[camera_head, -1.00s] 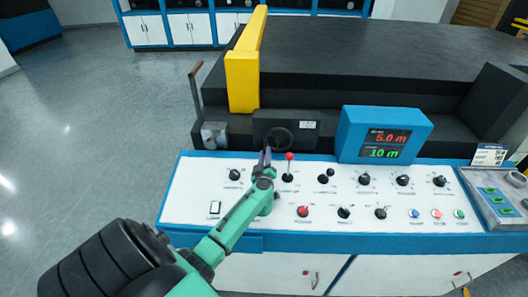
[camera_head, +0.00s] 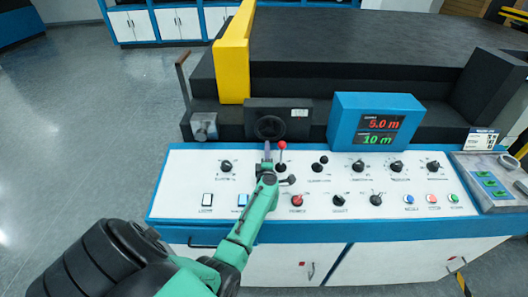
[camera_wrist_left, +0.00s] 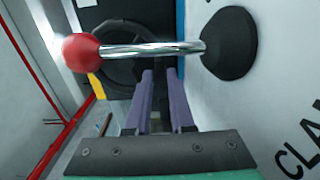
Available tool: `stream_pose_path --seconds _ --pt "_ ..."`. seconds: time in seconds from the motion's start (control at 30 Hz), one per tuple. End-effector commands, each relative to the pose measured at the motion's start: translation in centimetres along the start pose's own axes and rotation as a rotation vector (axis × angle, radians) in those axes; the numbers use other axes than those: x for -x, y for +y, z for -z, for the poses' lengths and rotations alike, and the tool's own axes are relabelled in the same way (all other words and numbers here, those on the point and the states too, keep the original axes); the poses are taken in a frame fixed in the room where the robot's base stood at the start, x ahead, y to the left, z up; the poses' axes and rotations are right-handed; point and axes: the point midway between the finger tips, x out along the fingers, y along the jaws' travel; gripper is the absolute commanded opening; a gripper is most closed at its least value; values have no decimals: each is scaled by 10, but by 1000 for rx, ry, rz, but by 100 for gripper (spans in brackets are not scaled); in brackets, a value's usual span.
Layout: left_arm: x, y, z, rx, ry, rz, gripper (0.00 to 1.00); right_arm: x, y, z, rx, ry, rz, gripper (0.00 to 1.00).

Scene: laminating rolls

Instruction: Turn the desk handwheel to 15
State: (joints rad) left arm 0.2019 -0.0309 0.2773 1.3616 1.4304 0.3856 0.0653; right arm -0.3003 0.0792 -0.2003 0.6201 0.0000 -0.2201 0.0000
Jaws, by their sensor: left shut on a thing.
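The black handwheel (camera_head: 270,127) is on the upright dark panel behind the white control desk (camera_head: 185,170). It also shows in the left wrist view (camera_wrist_left: 112,80), partly hidden by a red-knobbed lever. My left gripper (camera_head: 267,148) reaches over the desk to the wheel's lower edge. Its two purple fingers (camera_wrist_left: 159,76) are close together with their tips at the wheel's rim, and it is shut on it. The exact contact is hard to see. The blue display box (camera_head: 343,127) reads 5.0 m in red and 10 m in green. My right gripper is out of view.
The red-knobbed lever (camera_head: 282,146) stands just right of my left gripper, very near the fingers. Several black knobs and coloured buttons fill the desk to the right. A yellow upright (camera_head: 232,70) and a metal-based lever (camera_head: 184,85) stand behind left.

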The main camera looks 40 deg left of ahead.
Motion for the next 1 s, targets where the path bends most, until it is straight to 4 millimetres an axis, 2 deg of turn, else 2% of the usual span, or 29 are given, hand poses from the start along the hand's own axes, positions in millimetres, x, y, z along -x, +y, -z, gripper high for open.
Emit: stream_pose_path --seconds 0.33,0.9,0.93,0.97,1.0 --pt "0 -3 -8 163 1 2 0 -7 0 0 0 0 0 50" --pt "0 -2 -9 193 2 2 0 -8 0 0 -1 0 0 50" --pt "0 -2 -9 193 1 2 32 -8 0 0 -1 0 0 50" --pt "0 -2 -9 193 1 2 44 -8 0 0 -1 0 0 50" --pt "0 -2 -9 192 1 2 51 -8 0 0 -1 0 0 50"
